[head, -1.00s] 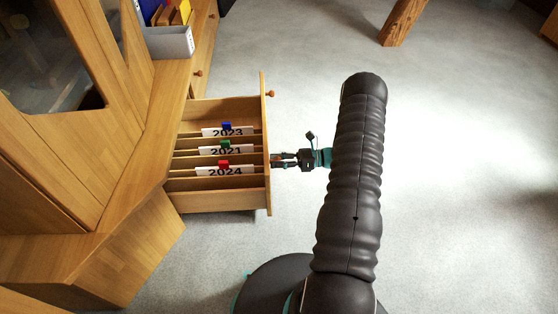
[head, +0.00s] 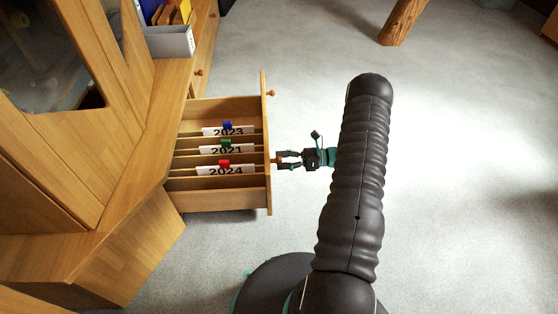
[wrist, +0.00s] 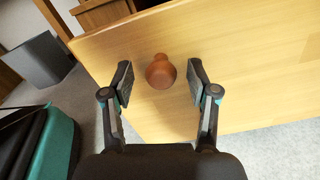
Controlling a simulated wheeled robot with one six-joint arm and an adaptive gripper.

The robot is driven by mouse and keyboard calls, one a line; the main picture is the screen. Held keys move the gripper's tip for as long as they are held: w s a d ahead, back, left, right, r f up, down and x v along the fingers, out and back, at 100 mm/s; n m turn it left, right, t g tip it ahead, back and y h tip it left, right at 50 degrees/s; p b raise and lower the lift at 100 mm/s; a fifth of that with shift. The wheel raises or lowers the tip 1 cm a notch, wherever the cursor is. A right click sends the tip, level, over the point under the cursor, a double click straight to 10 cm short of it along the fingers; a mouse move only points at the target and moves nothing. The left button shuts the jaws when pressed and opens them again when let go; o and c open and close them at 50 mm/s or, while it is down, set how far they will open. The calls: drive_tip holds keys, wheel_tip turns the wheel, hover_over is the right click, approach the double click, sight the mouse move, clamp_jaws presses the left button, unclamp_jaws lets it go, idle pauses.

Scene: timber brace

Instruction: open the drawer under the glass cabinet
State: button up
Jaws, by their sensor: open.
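The wooden drawer (head: 222,200) under the glass cabinet (head: 50,60) stands pulled well out. Inside it are upright dividers with white labels 2023 (head: 228,131), 2021 (head: 227,149) and 2024 (head: 226,170). My gripper (head: 281,159) is open at the drawer's front panel (head: 266,190). In the wrist view, a round brown knob (wrist: 160,72) on the drawer front lies between the spread fingers of my gripper (wrist: 161,82), with gaps on both sides. In the head view the fingers partly hide this knob.
Another knob (head: 271,93) sits at the far end of the drawer front. A grey box (head: 170,42) with folders stands on the cabinet ledge. A wooden post (head: 402,22) rises at the back. The grey floor (head: 470,160) on the right is clear.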

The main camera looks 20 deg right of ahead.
drive_tip(key=v, duration=1)
drive_tip(key=shift+d, duration=0.25)
drive_tip(key=shift+s, duration=0.15)
drive_tip(key=s+a+f+n+g+h, duration=0.2)
drive_tip(key=s+a+n+g+h, duration=0.3)
drive_tip(key=s, duration=0.3)
drive_tip(key=s+a+r+n+t+h+p, duration=0.1)
drive_tip(key=s+a+r+n+h, duration=0.3)
drive_tip(key=r, duration=1)
drive_tip(key=s+a+r+n+t+h+p, duration=0.2)
drive_tip(key=s+a+r+n+h, duration=0.2)
drive_tip(key=a+r+n, duration=0.4)
drive_tip(key=s+a+r+n+t+h+p, duration=0.1)
drive_tip(key=s+a+r+n+h, duration=0.3)
drive_tip(key=r, duration=1.7)
drive_tip(key=s+a+n+p, duration=0.1)
drive_tip(key=s+a+n, duration=0.1)
drive_tip(key=n, duration=0.2)
drive_tip(key=shift+r+p, duration=0.35)
drive_tip(key=shift+r, duration=0.05)
